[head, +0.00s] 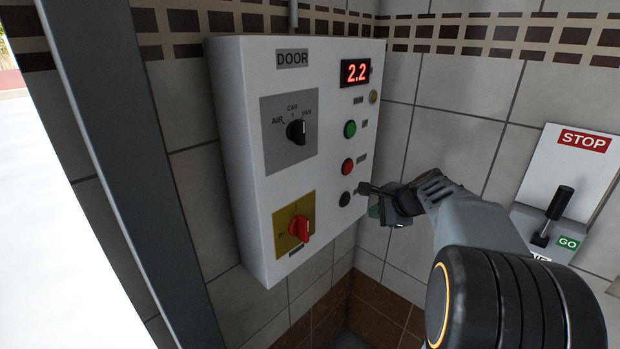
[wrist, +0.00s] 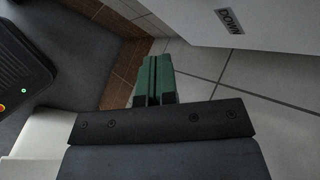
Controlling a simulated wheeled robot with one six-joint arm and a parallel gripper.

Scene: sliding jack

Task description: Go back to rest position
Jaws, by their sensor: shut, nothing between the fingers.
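My gripper (head: 372,198) is at the right side of the white door control panel (head: 243,170), near its dark lower button (head: 345,199). Whether it touches the panel I cannot tell. In the wrist view the two green fingers (wrist: 152,82) are together with nothing between them. My arm runs from the gripper to the lower right of the head view. The panel carries a red-lit display reading 2.2 (head: 355,72), a green button (head: 350,129), a red button (head: 348,167), a black selector knob (head: 297,131) and a red switch (head: 300,228) on a yellow plate.
A STOP/GO lever box (head: 562,180) with a black lever stands at the right wall, beyond my arm. A grey post (head: 120,170) rises at the left beside a bright opening. In the wrist view a panel edge with a DOWN label (wrist: 230,21) is at the upper right.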

